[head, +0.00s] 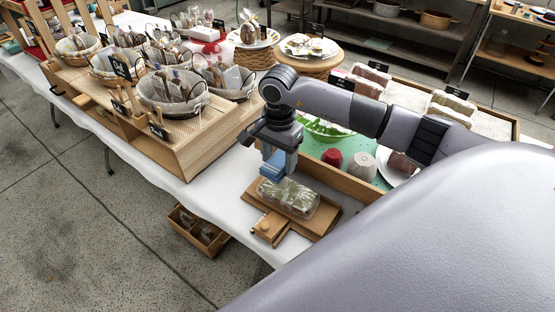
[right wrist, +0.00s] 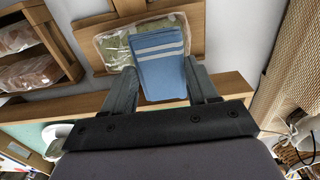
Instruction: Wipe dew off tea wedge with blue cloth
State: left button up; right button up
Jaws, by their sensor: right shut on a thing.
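The tea wedge (head: 296,200), a greenish cake in clear wrap, lies on a small wooden board (head: 262,192) near the table's front edge. It also shows in the right wrist view (right wrist: 113,46), partly covered by the cloth. My right gripper (head: 279,162) points down at the wedge's far left end. It is shut on the folded blue cloth (right wrist: 160,62), which has pale stripes. The cloth overlaps the wedge in both views; I cannot tell whether they touch. Dew drops are too small to make out. My left gripper is not in view.
A wooden display stand with baskets (head: 172,92) is left of my gripper. A wooden-framed tray (head: 345,184) with a green mat and several cakes lies behind and right. A wooden crate (head: 197,233) sits on the floor. White tablecloth (head: 222,196) is bare left of the board.

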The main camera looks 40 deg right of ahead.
jog(key=shift+r+p, duration=0.65)
jog(key=shift+r, duration=0.75)
jog(key=shift+f, duration=0.1)
